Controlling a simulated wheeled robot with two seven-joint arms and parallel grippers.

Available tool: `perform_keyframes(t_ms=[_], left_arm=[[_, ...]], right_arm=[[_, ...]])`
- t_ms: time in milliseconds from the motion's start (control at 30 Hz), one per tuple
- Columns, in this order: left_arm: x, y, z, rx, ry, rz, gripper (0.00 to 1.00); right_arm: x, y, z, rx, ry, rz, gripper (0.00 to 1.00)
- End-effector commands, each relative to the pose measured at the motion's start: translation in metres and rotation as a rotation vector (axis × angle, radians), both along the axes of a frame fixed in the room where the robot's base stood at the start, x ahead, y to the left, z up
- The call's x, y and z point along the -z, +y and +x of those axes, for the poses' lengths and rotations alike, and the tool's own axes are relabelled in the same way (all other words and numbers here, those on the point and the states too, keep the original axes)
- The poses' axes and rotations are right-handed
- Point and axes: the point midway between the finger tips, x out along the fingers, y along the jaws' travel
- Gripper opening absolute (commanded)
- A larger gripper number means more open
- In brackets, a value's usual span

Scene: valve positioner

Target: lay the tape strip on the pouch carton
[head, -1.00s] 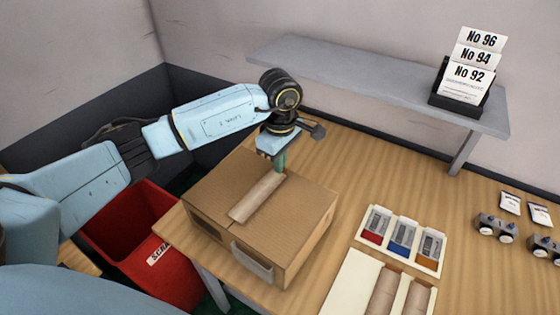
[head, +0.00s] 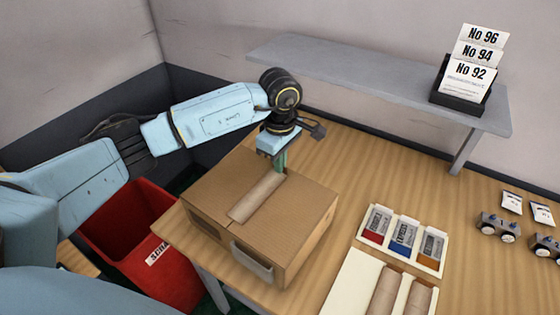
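The pouch carton (head: 300,219), a brown cardboard box with a grey handle on its front, stands on the table's left part. A tan tape strip (head: 256,198) lies along the carton's top, running from near the front edge toward the back. My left gripper (head: 281,168) points down with its greenish fingers at the far end of the strip. The finger gap is too small and turned away to show whether they grip the strip. My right gripper is not in view.
More tan strips (head: 387,290) lie on a cream board at the front. A tray of small boxes (head: 402,241) stands right of the carton. A red scrap bin (head: 130,230) is at left. A grey shelf (head: 370,78) with a card holder (head: 460,97) overhangs the back.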

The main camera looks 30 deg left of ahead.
Motion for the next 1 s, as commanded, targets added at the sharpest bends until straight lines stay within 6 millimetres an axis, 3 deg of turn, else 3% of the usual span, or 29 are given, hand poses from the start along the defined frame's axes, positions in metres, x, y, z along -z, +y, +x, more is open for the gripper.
perform_keyframes(t_ms=[67, 267, 633, 767, 1000], left_arm=[[0.000, 0.000, 0.000, 0.000, -0.001, 0.000, 0.00], [0.000, 0.000, 0.000, 0.000, 0.000, 0.000, 0.26], [-0.007, 0.000, 0.001, -0.001, -0.003, 0.001, 0.27], [-0.026, 0.000, 0.001, 0.000, -0.005, -0.001, 0.27], [-0.081, 0.000, 0.001, 0.000, -0.006, 0.000, 0.27]], right_arm=[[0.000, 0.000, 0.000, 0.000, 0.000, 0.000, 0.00], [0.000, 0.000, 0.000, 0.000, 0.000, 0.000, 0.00], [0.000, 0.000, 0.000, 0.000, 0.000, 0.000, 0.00], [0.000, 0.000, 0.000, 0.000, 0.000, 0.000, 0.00], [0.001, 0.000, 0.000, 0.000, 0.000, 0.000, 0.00]])
